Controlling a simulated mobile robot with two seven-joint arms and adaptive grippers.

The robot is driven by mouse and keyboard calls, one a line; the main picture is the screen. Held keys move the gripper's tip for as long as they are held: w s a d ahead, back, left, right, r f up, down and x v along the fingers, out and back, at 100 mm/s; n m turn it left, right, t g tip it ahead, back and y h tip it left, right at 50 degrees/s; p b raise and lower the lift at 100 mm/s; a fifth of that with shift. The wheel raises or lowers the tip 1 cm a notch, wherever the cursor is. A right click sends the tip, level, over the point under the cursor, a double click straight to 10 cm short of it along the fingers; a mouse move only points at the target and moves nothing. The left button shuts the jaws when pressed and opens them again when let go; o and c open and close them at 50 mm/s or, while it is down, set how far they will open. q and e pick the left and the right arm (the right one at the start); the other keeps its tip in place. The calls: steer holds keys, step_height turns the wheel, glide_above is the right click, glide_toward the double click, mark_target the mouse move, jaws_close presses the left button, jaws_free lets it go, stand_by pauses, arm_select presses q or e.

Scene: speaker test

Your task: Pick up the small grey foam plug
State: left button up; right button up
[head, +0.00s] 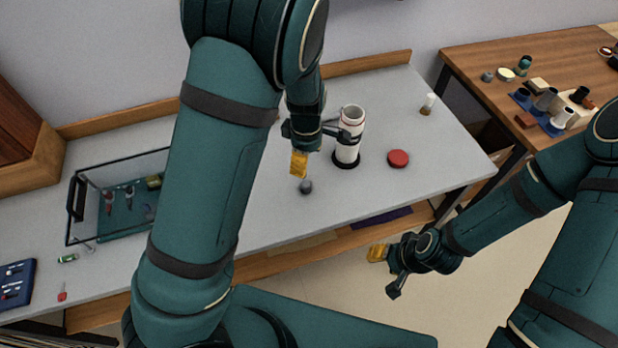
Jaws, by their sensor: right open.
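A small dark grey plug (305,186) with a rounded shape sits on the light grey bench top (370,200), near the middle of the head view. My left gripper (322,150) is just above and behind it in the picture, with one yellow fingertip close over the plug. Its other finger reaches right, in front of the white cylinder, and the fingers look spread with nothing between them. Whether the yellow fingertip touches the plug cannot be told. My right gripper (387,271) is open and empty, lower right, off the bench's front edge.
A white cylinder (347,152) on a black base stands right of the plug, close to my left gripper. A clear-walled case (75,200) is at left. A wooden table (465,60) stands back right.

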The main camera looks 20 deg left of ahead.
mark_target(306, 183)
arm_select(q)
steer(key=f, duration=0.2)
steer(key=f+b, duration=0.1)
steer(key=f, duration=0.2)
steer(key=f+b, duration=0.1)
steer(key=f, duration=0.1)
steer(key=shift+s+f, duration=0.2)
steer(key=shift+s, duration=0.1)
steer(key=shift+w+a+f+b, duration=0.15)
steer(key=shift+f+b, duration=0.35)
steer(key=shift+f, duration=0.85)
steer(key=shift+w+d+f+b, duration=0.15)
steer(key=shift+f+b, duration=0.35)
steer(key=shift+f, duration=0.85)
steer(key=shift+a+r, duration=0.1)
steer(key=shift+c, duration=0.2)
steer(key=c, duration=0.8)
